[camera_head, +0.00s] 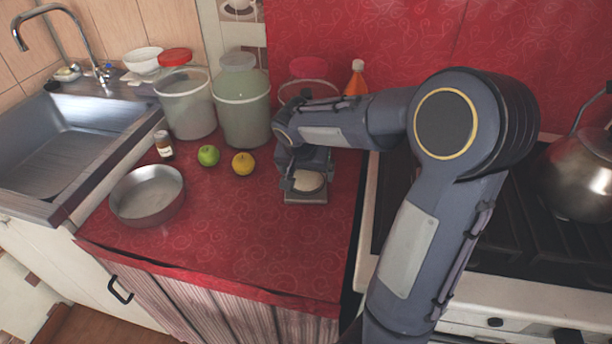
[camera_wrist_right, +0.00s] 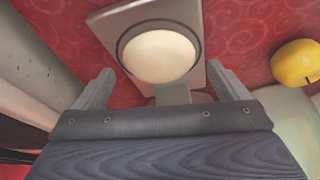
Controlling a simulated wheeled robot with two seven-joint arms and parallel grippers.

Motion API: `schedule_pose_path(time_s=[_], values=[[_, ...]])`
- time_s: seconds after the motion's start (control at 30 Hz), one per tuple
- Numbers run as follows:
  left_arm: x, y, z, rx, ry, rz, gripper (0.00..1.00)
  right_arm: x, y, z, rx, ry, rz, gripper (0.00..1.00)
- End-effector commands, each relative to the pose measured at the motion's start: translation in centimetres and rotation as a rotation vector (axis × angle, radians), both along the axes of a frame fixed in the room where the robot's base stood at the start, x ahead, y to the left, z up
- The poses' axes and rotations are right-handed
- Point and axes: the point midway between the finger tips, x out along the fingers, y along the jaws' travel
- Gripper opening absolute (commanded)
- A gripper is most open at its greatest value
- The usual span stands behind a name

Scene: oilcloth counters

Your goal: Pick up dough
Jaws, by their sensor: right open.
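The dough (camera_head: 307,181) is a pale, cream-coloured round lump on a small grey kitchen scale (camera_head: 306,198) on the red counter. In the right wrist view the dough (camera_wrist_right: 160,56) sits in a dark-rimmed round plate on the scale's grey body (camera_wrist_right: 108,20). My right gripper (camera_head: 305,172) is over the scale, partly hiding it in the head view. In the wrist view its two fingers (camera_wrist_right: 164,82) are apart, one to each side of the dough's near edge, with nothing between them held. My left gripper is not in view.
A metal pan (camera_head: 148,222), a green apple (camera_head: 208,155), a yellow fruit (camera_head: 243,163) and a small bottle (camera_head: 164,145) stand left of the scale. Large jars (camera_head: 242,112) stand behind. The stove with a kettle (camera_head: 580,180) is right. The front counter is clear.

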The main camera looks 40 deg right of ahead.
Motion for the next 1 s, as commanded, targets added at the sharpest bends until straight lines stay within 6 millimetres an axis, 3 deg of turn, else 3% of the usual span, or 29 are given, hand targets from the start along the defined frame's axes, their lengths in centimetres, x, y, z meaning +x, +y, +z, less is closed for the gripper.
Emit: schedule_pose_path(time_s=[0.07, 0.43, 0.77, 1.0], values=[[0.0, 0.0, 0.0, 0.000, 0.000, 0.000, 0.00, 0.0, 0.0, 0.0, 0.000, 0.000, 0.000, 0.91], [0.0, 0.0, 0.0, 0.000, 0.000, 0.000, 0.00, 0.0, 0.0, 0.0, 0.000, 0.000, 0.000, 0.43], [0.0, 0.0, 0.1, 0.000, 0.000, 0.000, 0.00, -0.1, 0.2, 0.3, 0.000, -0.002, 0.002, 0.43], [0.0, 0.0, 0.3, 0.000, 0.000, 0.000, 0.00, -1.4, 1.9, 2.2, 0.001, -0.003, 0.005, 0.43]])
